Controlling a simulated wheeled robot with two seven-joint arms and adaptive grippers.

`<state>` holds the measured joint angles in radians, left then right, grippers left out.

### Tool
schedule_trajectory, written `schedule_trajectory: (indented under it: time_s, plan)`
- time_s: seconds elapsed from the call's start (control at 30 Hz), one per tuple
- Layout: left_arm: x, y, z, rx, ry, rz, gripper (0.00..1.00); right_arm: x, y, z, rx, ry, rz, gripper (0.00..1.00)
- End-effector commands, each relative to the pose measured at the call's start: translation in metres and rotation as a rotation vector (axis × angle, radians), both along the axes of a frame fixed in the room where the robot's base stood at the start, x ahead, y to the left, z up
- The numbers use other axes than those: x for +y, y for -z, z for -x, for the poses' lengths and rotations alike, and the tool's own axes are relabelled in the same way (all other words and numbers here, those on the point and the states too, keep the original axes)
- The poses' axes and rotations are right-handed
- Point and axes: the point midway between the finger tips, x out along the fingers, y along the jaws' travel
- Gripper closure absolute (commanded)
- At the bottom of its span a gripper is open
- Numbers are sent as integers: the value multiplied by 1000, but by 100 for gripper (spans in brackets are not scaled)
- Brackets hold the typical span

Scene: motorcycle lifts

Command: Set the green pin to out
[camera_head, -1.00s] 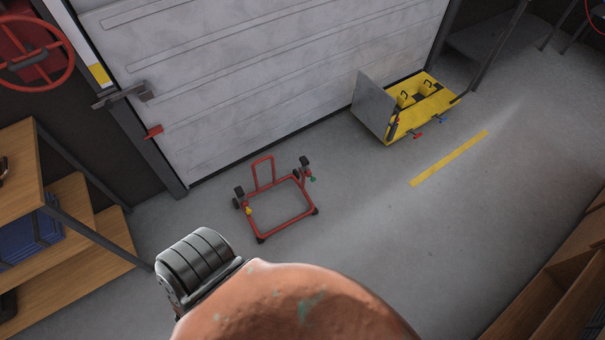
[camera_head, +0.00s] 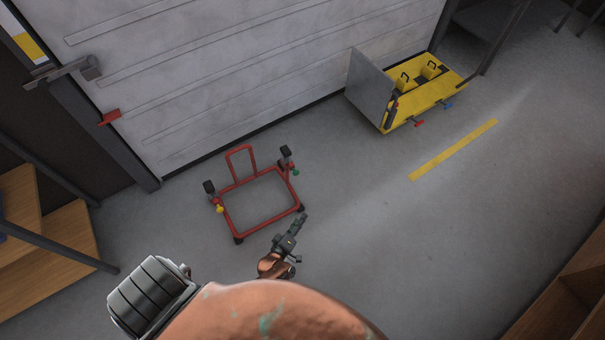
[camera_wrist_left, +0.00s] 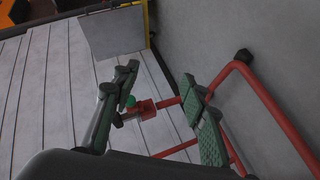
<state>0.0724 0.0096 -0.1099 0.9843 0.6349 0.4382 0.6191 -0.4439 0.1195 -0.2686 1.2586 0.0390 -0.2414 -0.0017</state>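The green pin (camera_head: 296,172) is a small knob at the right post of a red tubular wheeled stand (camera_head: 228,205). My left gripper (camera_head: 302,217) is just in front of the stand's right front corner. Its fingers stand wide apart in the left wrist view (camera_wrist_left: 160,82), with nothing held between them. I cannot tell whether the pin is in or out. My right gripper does not show.
A yellow lift (camera_head: 425,105) with a raised grey plate, a red knob and a blue knob stands farther right. A yellow pin (camera_head: 220,209) is at the stand's left side. A large ribbed door (camera_head: 230,80) is behind.

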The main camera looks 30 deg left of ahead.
Motion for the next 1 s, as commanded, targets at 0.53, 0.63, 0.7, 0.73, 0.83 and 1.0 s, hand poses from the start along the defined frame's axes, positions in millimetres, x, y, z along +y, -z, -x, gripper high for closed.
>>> schedule_trajectory:
  time_s: [0.53, 0.63, 0.7, 0.73, 0.83, 1.0]
  plan:
    - [67, -47, -145, -1067, -808, 1118, 60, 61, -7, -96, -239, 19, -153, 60]
    - [70, -40, -145, -1184, -898, 1245, 60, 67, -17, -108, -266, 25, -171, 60]
    - [70, -37, -145, -1241, -940, 1308, 60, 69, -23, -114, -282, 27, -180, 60]
    - [70, -36, -145, -1258, -955, 1326, 60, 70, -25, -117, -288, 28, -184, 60]
    - [72, -36, -146, -1298, -981, 1367, 60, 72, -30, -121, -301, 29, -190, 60]
    - [88, -38, -153, -1311, -985, 1376, 60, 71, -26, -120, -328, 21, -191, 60]
